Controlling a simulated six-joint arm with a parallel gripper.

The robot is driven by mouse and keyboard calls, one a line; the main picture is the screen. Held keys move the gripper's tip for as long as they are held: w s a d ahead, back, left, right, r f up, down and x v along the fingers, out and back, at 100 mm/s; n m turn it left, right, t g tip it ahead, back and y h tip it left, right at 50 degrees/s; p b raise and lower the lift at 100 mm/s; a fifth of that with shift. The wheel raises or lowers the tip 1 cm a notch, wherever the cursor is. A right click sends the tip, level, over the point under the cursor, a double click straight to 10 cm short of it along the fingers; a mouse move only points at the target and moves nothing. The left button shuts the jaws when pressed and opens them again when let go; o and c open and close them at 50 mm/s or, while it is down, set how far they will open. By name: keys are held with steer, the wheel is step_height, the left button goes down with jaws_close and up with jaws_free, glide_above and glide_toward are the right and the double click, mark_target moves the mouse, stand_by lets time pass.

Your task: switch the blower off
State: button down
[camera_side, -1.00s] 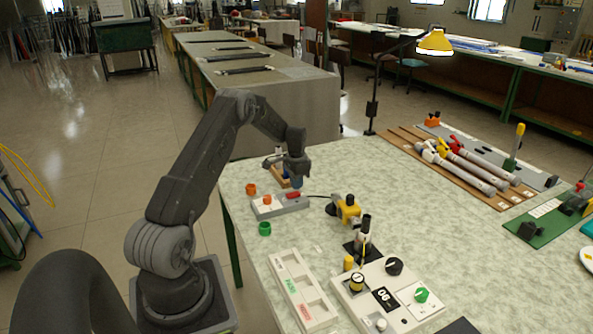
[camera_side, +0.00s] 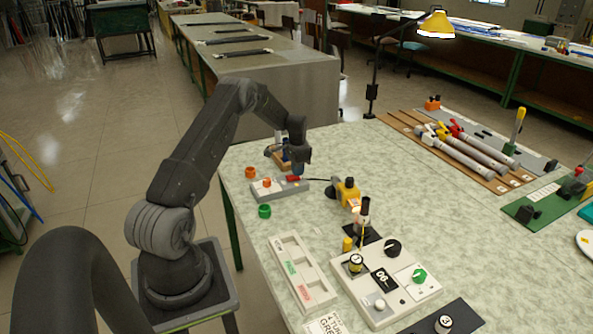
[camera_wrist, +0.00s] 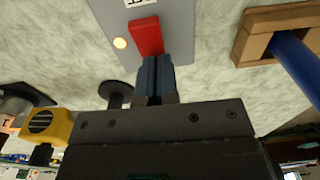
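A red rocker switch (camera_wrist: 145,37) sits on a grey switch box (camera_wrist: 184,20), with a glowing lamp (camera_wrist: 119,43) beside it. In the side view the red switch (camera_side: 293,178) is at the right end of the box (camera_side: 289,191). A dark cable runs from the box to a yellow and black device (camera_side: 347,192), which looks like the blower; its yellow body (camera_wrist: 54,127) shows at left in the wrist view. My gripper (camera_wrist: 154,60) has its blue fingers together, empty, with the tips at the red switch's near edge. I cannot tell whether they touch it.
A wooden holder (camera_wrist: 250,38) with a blue rod stands close beside my gripper. A control panel (camera_side: 399,297) and labelled tray (camera_side: 288,247) are nearer the front. The table's middle is mostly clear.

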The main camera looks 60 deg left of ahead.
steer(key=shift+s+d+f, duration=0.2)
steer(key=shift+f, duration=0.15)
steer(key=shift+s+d+f, duration=0.15)
steer(key=shift+f, duration=0.2)
steer(key=shift+s+a+r, duration=0.1)
steer(key=shift+s+r, duration=0.15)
steer(key=shift+s, duration=0.55)
step_height(320, 180, up, 15)
steer(key=shift+w+a, duration=0.15)
steer(key=shift+w, duration=0.2)
